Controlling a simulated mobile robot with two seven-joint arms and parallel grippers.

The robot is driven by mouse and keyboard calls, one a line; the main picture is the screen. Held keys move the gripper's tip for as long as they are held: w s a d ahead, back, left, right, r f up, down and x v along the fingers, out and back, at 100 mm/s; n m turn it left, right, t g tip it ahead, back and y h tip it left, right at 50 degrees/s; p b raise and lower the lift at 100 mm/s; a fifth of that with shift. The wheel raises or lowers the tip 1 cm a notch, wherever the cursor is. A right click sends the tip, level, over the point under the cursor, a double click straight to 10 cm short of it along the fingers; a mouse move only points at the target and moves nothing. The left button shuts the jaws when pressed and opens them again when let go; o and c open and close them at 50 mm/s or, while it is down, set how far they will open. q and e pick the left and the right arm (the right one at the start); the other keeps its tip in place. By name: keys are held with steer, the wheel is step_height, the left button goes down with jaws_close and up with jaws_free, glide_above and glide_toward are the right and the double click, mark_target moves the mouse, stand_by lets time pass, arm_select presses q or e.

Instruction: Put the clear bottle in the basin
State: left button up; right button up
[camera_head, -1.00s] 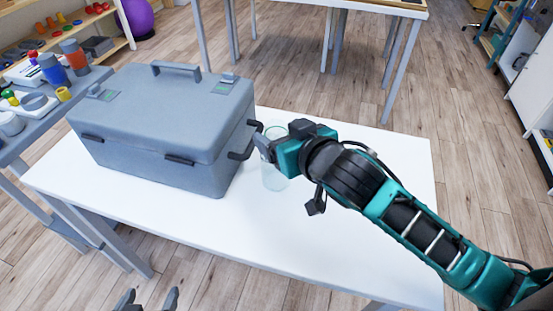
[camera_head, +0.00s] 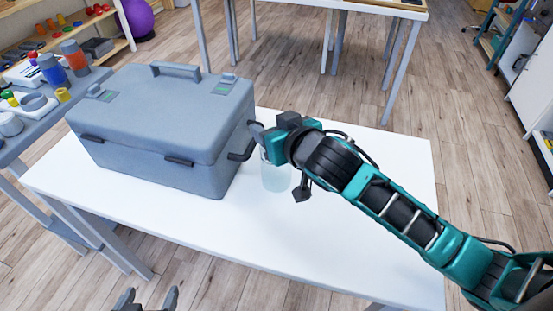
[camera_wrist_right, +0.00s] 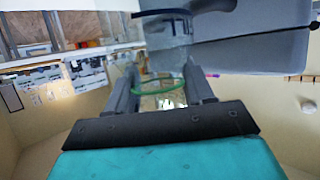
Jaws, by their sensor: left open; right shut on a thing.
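The clear bottle (camera_head: 276,180) stands upright on the white table, just right of the grey case; its upper part is hidden behind my right gripper (camera_head: 264,138). My right gripper is shut on the bottle, near its top. In the right wrist view the see-through bottle (camera_wrist_right: 167,35) shows between and beyond the fingers of the right gripper (camera_wrist_right: 160,85), with a green ring around it. My left gripper (camera_head: 146,299) is open and empty at the bottom edge of the head view. I see no basin in these frames.
The large grey case (camera_head: 160,130) fills the left of the white table (camera_head: 330,240), its side handle close to my right gripper. The table's front and right parts are clear. A grey side table (camera_head: 85,95) with cups and rings stands at the left.

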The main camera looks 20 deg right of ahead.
jaws_close()
